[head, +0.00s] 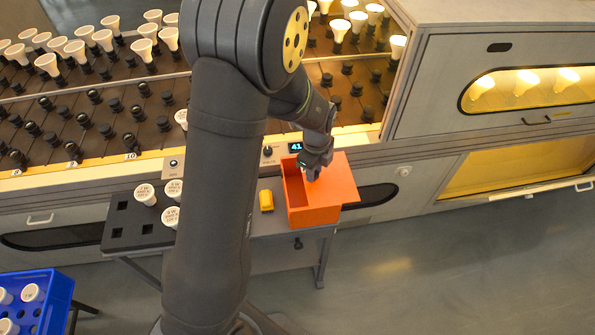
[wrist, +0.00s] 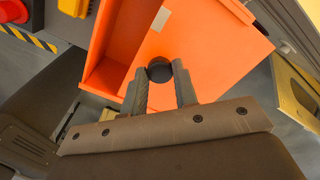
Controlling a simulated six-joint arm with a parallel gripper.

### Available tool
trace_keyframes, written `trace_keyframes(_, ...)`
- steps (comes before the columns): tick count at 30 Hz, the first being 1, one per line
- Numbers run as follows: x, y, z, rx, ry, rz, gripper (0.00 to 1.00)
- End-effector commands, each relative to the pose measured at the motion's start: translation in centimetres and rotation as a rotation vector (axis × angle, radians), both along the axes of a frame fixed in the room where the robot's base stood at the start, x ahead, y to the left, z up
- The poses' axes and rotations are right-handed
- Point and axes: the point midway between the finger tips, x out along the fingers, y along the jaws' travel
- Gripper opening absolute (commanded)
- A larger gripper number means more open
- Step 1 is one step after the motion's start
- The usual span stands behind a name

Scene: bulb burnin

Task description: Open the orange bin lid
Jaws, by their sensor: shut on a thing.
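The orange bin (head: 313,217) stands on a small grey table, and its front and rim also show in the wrist view (wrist: 105,75). Its flat orange lid (head: 342,186) is shifted to the right and overhangs the bin's right side. A strip of the bin's inside is open at the left. In the wrist view the lid (wrist: 215,45) carries a dark round knob (wrist: 160,70) and a pale label. My gripper (head: 314,170) is over the lid, and its fingers (wrist: 161,88) are shut on the knob. The fingers partly hide the knob.
A yellow block (head: 266,200) lies left of the bin. A black holder (head: 135,229) with white bulbs stands further left. A blue crate (head: 50,290) with bulbs is at the lower left. The bulb rack and grey cabinet (head: 500,75) rise behind. Floor at the right is clear.

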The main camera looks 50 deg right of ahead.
Motion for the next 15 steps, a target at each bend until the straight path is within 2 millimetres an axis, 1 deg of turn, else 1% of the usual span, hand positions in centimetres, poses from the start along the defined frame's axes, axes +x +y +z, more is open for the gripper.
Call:
trace_keyframes(1, -1.2, -1.1, 0.0, -0.001, 0.000, -0.006, 0.00)
trace_keyframes(3, -2.4, -2.4, 0.0, -0.003, -0.001, -0.005, 0.00)
trace_keyframes(6, -3.7, -3.7, 0.0, -0.002, -0.001, -0.003, 0.00)
trace_keyframes(10, -4.5, -4.5, 0.0, -0.002, -0.001, -0.001, 0.00)
trace_keyframes(15, -4.5, -4.5, 0.0, -0.002, -0.001, 0.000, 0.00)
